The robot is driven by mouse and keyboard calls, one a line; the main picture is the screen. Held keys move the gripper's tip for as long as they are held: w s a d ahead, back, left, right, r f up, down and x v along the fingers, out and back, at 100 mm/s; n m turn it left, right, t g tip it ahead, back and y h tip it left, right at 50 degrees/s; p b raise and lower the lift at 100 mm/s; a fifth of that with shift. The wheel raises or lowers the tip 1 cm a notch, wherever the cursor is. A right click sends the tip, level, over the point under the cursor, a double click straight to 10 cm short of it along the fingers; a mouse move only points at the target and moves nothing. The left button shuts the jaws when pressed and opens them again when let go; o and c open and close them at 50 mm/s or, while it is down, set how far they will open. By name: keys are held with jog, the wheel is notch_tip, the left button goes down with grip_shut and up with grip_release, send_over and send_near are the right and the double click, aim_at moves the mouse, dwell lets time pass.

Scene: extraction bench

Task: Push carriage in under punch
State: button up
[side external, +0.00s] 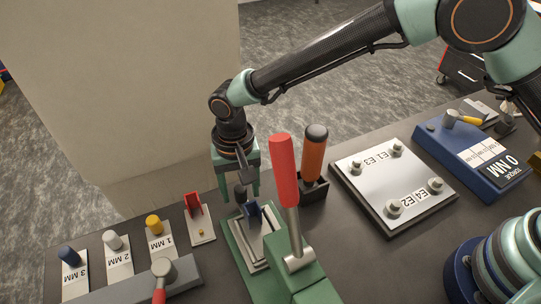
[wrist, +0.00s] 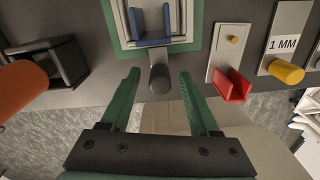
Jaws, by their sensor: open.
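The punch press has a green base (side external: 243,262) and a lever with a red handle (side external: 284,170). The carriage shows as a small blue holder (side external: 253,213) on a pale slide plate, with a dark knob (side external: 240,192) at its outer end. In the wrist view the blue holder (wrist: 150,28) lies beyond the dark knob (wrist: 159,77). My gripper (side external: 240,198) is open and empty, pointing down over the knob end of the carriage. In the wrist view its green fingers (wrist: 158,80) stand to either side of the knob, apart from it. The punch itself cannot be made out.
An orange-handled tool (side external: 315,150) stands in a black holder to the right. A red bracket (side external: 194,205) on a plate and coloured pegs marked 1 MM (side external: 160,243), 2 MM and 3 MM are left. A white plate (side external: 385,175) and blue torque device (side external: 475,155) lie right.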

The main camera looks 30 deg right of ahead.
grip_shut()
dwell(1.4)
